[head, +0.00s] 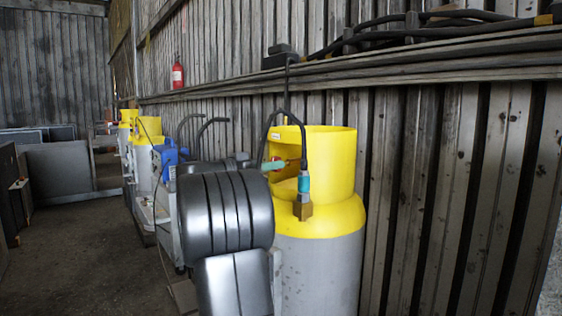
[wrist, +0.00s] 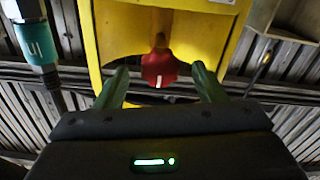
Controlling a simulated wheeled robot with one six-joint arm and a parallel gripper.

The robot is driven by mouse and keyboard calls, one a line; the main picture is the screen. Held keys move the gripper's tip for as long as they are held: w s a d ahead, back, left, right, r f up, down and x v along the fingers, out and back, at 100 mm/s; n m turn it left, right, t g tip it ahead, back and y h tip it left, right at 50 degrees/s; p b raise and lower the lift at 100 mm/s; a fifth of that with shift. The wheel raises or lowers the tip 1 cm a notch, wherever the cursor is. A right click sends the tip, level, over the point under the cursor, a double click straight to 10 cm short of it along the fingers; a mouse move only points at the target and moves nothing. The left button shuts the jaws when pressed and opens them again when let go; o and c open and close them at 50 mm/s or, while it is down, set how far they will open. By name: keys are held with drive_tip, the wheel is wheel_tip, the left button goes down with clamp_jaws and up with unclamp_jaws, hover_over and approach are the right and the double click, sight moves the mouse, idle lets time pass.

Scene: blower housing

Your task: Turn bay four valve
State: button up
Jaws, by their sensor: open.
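A red valve knob (wrist: 159,68) with a white mark near its lower edge sits inside the opening of a yellow cylinder collar (wrist: 120,32) in the wrist view. My gripper (wrist: 160,76) is open, with one green finger on each side of the knob. I see gaps between the fingers and the knob, and cannot tell whether the fingertips reach its depth. In the head view, my gripper (head: 275,166) is at the left opening of the nearest cylinder's yellow collar (head: 340,155). My own arm hides part of this cylinder. No readable bay number shows.
A hose with a teal fitting (head: 304,184) hangs in front of the collar; the fitting also shows in the wrist view (wrist: 38,45). More yellow-topped cylinders (head: 146,130) stand behind, left. A corrugated wall with a cable ledge (head: 430,65) runs along the right. Floor (head: 80,235) at left is clear.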

drive_tip(key=shift+p+x, duration=0.45)
drive_tip(key=shift+x, duration=1.95)
drive_tip(key=c, duration=1)
